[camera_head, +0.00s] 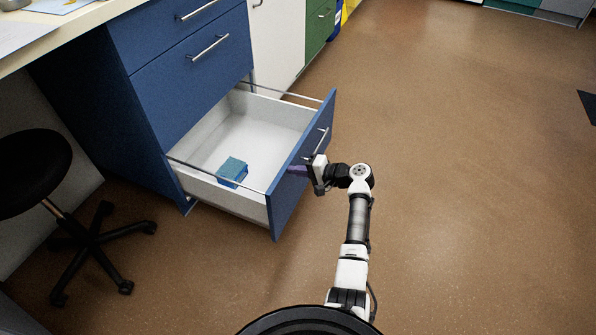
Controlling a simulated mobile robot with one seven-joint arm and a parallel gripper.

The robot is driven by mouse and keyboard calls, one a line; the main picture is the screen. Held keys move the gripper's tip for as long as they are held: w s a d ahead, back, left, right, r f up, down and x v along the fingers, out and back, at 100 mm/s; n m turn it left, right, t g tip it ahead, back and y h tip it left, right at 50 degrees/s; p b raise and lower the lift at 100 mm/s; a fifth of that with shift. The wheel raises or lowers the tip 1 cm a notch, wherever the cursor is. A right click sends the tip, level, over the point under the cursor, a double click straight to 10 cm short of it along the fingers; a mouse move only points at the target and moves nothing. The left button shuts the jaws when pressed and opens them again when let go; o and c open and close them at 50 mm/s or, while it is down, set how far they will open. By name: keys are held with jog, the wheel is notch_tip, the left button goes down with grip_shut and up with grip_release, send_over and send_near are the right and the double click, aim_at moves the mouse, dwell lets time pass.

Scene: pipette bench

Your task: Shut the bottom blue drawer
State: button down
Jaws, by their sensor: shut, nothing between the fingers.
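The bottom blue drawer (283,205) is pulled well out of the blue cabinet (90,95). Its white inside is empty apart from a small blue box (232,171) near the front left. A metal bar handle (316,143) is on the outer face of its front. My gripper (298,170) is shut, at the outer face of the drawer front, below the handle. Its fingertips seem to touch or nearly touch the front; I cannot tell which. My arm reaches up from the bottom of the view, on the outer side of the drawer.
Two blue drawers above, one with a handle (208,48), are shut. A black stool (82,225) stands left of the open drawer. White and green cabinets (319,28) stand beyond it.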

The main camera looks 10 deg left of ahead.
jog(key=w+a+b, duration=0.3)
jog(key=a+b, duration=0.1)
jog(key=a, duration=0.7)
jog(key=w+a+b, duration=0.4)
jog(key=a, duration=0.7)
jog(key=w+a+b, duration=0.3)
jog(key=a+b, duration=0.1)
jog(key=a, duration=0.7)
jog(key=shift+w, duration=0.35)
jog(key=shift+d, duration=0.15)
